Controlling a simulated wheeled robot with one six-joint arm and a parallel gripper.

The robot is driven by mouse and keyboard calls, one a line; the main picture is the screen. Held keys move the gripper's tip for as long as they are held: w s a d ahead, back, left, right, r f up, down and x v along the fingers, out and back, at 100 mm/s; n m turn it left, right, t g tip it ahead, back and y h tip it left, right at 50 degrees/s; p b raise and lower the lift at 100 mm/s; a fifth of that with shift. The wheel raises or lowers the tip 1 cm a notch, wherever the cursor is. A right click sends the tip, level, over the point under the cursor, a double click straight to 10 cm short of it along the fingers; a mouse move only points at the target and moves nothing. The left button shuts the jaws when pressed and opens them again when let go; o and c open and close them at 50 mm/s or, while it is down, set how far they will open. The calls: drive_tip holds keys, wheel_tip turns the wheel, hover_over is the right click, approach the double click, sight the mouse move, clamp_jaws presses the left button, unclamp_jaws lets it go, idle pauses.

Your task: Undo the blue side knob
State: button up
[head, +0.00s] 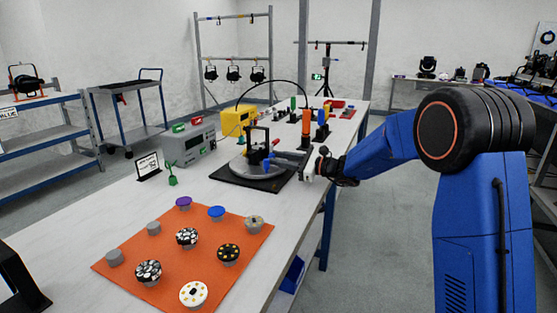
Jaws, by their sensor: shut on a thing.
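The blue side knob (267,163) shows small and partly covered, low on the side of a dark upright fixture. The fixture (255,143) stands on a round grey turntable (243,176) set on a black base plate. My gripper (275,160) reaches in from the right, and its fingers meet the fixture at the blue knob. It looks shut on the knob. The exact contact is too small to make out, and the fingers hide part of the knob.
An orange mat (130,265) with several round lamp pieces lies at the table's front. A grey power unit (188,145) and a yellow box (235,121) stand left of and behind the turntable. Orange and blue upright items (306,125) stand behind. A black cable arches over the turntable.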

idle(0.3)
drive_tip(key=o, duration=1.1)
drive_tip(key=v, duration=1.7)
drive_tip(key=shift+s+d, duration=0.1)
drive_tip(key=shift+d, duration=0.1)
